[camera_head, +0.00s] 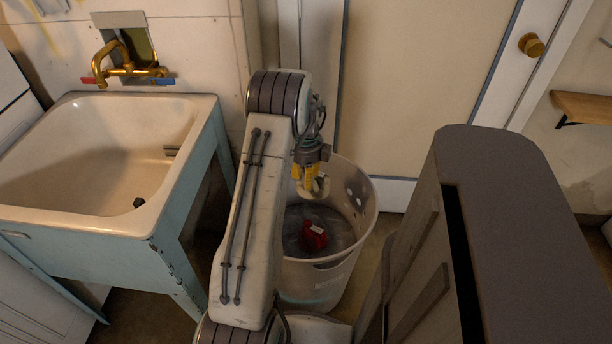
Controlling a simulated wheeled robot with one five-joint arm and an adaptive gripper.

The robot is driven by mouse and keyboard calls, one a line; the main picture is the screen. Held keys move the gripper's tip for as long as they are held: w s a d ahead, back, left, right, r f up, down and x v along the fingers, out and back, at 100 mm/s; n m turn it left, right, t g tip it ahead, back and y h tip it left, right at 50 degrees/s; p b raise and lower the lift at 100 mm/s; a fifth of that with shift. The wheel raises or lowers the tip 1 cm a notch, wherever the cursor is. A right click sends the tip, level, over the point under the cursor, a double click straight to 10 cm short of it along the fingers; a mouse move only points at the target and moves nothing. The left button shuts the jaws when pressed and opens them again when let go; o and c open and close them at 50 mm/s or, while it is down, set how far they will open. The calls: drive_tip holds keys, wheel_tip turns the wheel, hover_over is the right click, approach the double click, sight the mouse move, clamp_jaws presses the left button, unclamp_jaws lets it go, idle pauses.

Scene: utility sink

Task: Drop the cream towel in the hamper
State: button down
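My gripper (313,184) hangs from the arm, pointing down over the opening of the hamper, with yellow parts showing. A small, pale cream cloth, which looks like the cream towel (318,192), is at its fingertips, and the gripper appears shut on it. The hamper (361,192) is a whitish round bin with holes near its rim, standing on the floor. The towel is above the inside of the hamper, apart from its bottom as far as I can see. My arm hides the hamper's left side.
A red item (314,238) with a pale patch lies inside the hamper. A cream utility sink (100,140) with a brass faucet (128,70) stands at left. A closed door (420,80) is behind the hamper. A wooden shelf (584,107) is at right.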

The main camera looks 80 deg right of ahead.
drive_tip(key=shift+f+b, duration=1.1)
drive_tip(key=shift+f, duration=0.85)
drive_tip(key=c, duration=0.9)
unclamp_jaws()
drive_tip(key=shift+o, duration=0.2)
wheel_tip(320, 180, up, 12)
